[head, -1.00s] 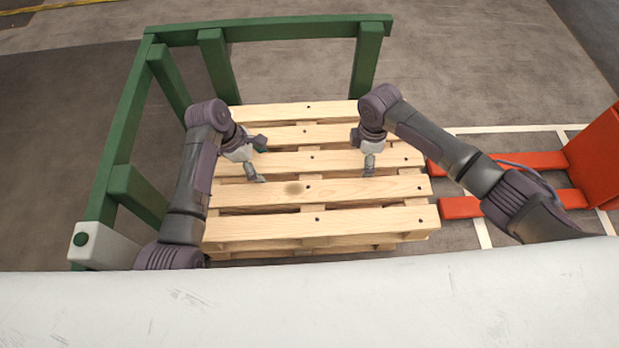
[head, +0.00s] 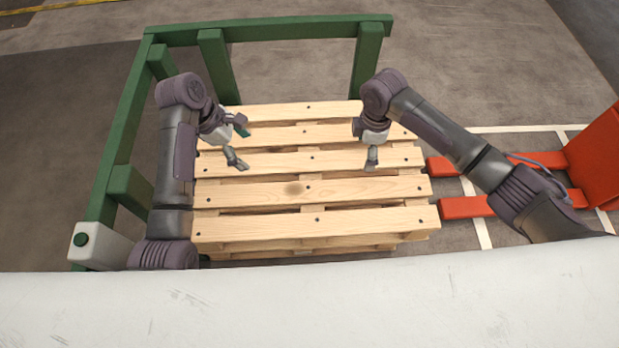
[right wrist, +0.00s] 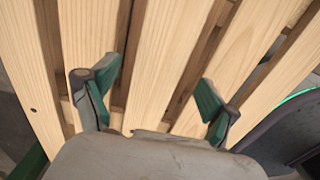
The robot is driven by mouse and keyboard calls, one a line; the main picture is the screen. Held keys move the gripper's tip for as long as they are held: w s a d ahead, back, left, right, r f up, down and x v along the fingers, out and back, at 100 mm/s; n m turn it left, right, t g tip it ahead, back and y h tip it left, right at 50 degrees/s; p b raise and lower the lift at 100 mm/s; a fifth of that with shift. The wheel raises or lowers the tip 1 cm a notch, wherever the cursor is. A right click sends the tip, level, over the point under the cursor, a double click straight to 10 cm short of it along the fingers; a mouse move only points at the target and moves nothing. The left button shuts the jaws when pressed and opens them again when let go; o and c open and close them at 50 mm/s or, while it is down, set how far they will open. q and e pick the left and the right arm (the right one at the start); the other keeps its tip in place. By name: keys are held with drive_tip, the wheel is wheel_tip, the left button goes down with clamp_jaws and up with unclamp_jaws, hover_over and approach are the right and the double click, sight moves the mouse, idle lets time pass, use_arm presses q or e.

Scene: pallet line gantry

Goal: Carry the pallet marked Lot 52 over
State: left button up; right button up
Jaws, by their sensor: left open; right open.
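A light wooden pallet (head: 330,190) lies in the middle of the head view, apparently on top of another pallet (head: 330,243). No Lot 52 mark shows on it. My left gripper (head: 239,150) is open and empty above the pallet's left part. My right gripper (head: 370,165) is open and empty above the pallet's right part. In the right wrist view, the right gripper's green-padded fingers (right wrist: 155,95) are spread over the slats (right wrist: 150,50), with nothing between them but the slats beyond. I cannot tell whether they touch the wood.
A green frame (head: 270,28) stands behind and left of the pallets, with a grey box with a green button (head: 100,245) at its near end. Red forks (head: 467,206) of a red truck (head: 597,155) lie at the right. A white surface (head: 300,310) crosses the front.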

wheel_tip(320, 180, up, 8)
idle(0.7)
